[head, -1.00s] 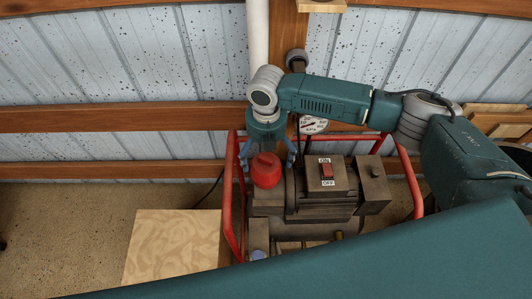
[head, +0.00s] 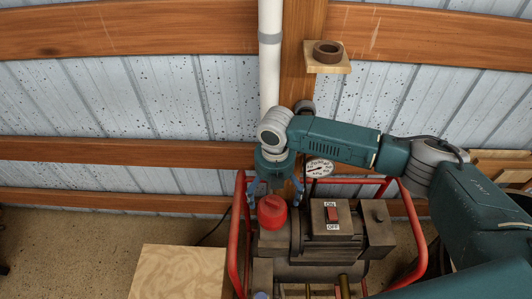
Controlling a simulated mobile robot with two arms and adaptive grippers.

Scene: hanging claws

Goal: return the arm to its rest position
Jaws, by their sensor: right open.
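My right arm reaches in from the right across the top of the machine, which has a red frame. My right gripper (head: 274,192) points down with its blue fingers apart, one on each side of the red cap (head: 272,212). The cap sits upright on the machine's left part, at or just below the fingertips. I cannot tell whether the fingers touch it. My left gripper is not in view.
The machine (head: 332,230) has an ON/OFF switch (head: 333,214), a gauge (head: 319,169) and a red tube frame (head: 236,235). A white pipe (head: 270,60) and a wooden post stand behind. A small shelf (head: 328,66) holds a brown ring (head: 328,52). A wooden board (head: 178,272) lies left.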

